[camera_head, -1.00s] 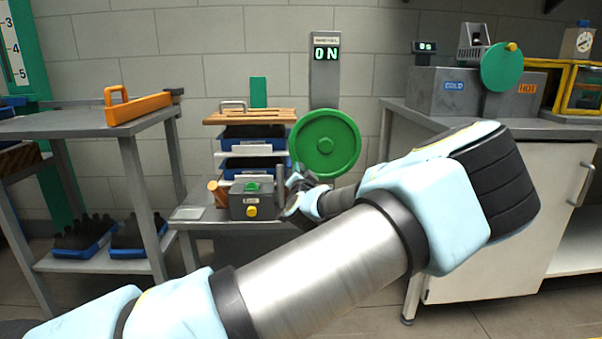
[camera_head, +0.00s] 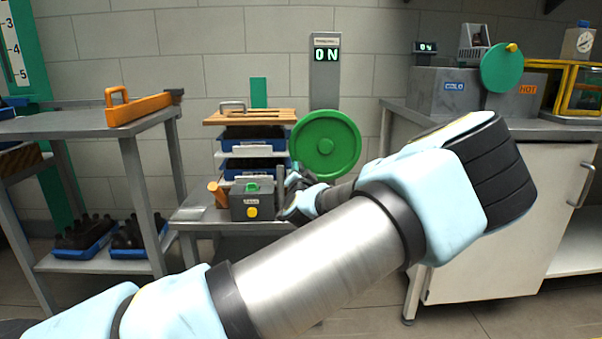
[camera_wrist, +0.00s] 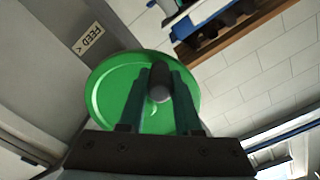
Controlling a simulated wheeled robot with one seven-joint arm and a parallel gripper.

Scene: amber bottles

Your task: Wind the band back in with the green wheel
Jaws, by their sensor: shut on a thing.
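The green wheel (camera_head: 325,143) is a large disc on the front of a grey post with a lit "ON" display (camera_head: 326,54). In the wrist view the wheel (camera_wrist: 108,88) fills the middle, beside a "FEED" label (camera_wrist: 87,38). My gripper (camera_head: 296,178) is at the wheel's lower left edge in the head view. In the wrist view my gripper (camera_wrist: 160,85) is shut on the wheel's dark handle (camera_wrist: 160,77), between its two fingers. I cannot make out the band in either view.
A grey box (camera_head: 253,203) with a green top button and yellow knob stands on the low bench left of my gripper. Blue trays (camera_head: 252,165) are stacked behind it. A side table (camera_head: 75,124) stands left. A counter (camera_head: 500,125) with another green disc stands right.

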